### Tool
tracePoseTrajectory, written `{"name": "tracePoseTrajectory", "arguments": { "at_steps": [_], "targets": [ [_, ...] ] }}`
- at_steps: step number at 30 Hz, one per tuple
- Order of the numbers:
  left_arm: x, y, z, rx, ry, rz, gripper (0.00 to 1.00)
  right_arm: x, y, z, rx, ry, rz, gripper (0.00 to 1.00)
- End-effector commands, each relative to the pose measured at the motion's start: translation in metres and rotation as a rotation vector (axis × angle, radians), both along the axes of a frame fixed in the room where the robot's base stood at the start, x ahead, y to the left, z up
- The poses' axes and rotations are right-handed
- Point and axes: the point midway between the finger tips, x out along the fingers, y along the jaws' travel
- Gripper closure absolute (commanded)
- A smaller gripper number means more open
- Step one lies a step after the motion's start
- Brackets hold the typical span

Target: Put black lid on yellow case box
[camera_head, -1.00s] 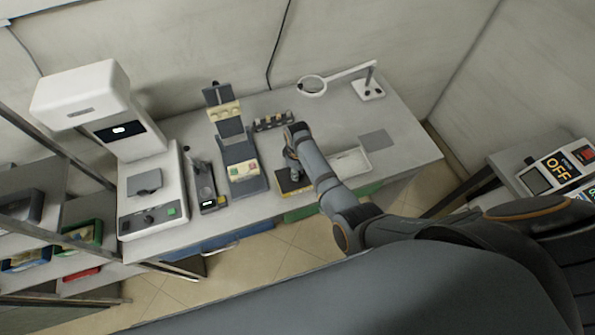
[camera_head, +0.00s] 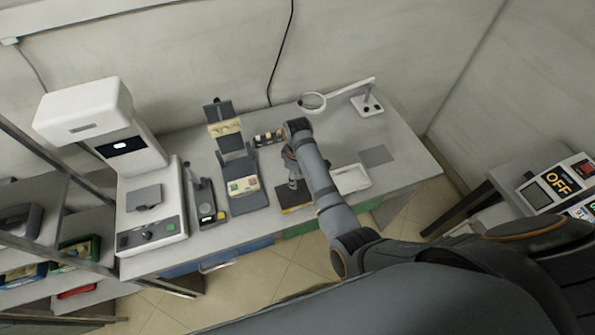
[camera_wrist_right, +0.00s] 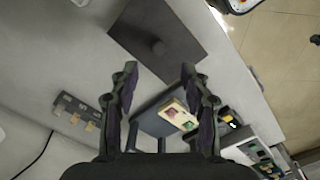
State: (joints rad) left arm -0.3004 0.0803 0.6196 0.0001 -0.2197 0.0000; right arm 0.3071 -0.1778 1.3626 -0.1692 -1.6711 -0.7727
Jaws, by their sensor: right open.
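The black lid (camera_head: 298,191) is a flat dark plate over the yellow case box, whose yellow edge (camera_head: 297,209) shows along the front in the head view. My right gripper (camera_head: 293,183) is just above the lid in the head view. My left gripper is out of view.
A grey stand device (camera_head: 248,200) and a small black tool (camera_head: 207,215) are left of the case. A white tray (camera_head: 352,179) is close on its right. A small rack (camera_head: 268,137) and a magnifier lamp (camera_head: 313,102) are behind. A white machine (camera_head: 150,195) stands far left.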

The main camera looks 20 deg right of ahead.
Motion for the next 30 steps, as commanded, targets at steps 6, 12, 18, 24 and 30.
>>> {"name": "tracePoseTrajectory", "arguments": {
  "at_steps": [6,12,18,24,30],
  "targets": [
    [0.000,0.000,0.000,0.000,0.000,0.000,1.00,0.000,0.000,0.032,-0.001,-0.001,0.000,0.53],
    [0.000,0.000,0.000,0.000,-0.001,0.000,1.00,0.000,0.000,0.038,-0.001,-0.001,0.000,0.53],
    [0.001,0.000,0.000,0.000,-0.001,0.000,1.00,0.000,0.000,0.037,-0.001,-0.001,0.000,0.53],
    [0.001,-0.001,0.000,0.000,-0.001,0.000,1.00,0.000,0.000,0.037,0.000,0.000,0.000,0.53],
    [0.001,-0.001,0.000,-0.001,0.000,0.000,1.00,0.000,0.000,0.037,0.000,0.000,0.000,0.53]
  ]
}}
